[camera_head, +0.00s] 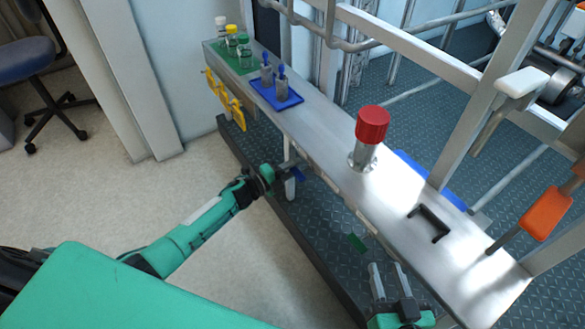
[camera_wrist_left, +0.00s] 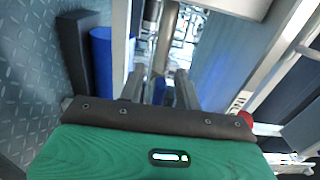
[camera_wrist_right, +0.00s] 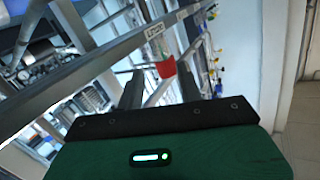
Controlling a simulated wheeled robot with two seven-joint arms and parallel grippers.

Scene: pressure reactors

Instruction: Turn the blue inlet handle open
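A small blue handle (camera_head: 299,174) shows under the front edge of the long metal bench, at the fingertips of my left gripper (camera_head: 290,168). In the left wrist view, the fingers of my left gripper (camera_wrist_left: 165,90) stand a little apart, with something blue (camera_wrist_left: 159,92) between them. I cannot tell whether they touch or grip it. The arm partly hides the handle in the head view. My right gripper (camera_head: 388,276) is open and empty, low in front of the bench, and its spread fingers (camera_wrist_right: 160,90) show in the right wrist view.
The bench (camera_head: 320,130) carries a red-capped post (camera_head: 371,125), a blue tray (camera_head: 290,102) with small vessels, and capped bottles (camera_head: 232,38) on a green mat. An orange handle (camera_head: 547,213) and metal frame bars stand at right.

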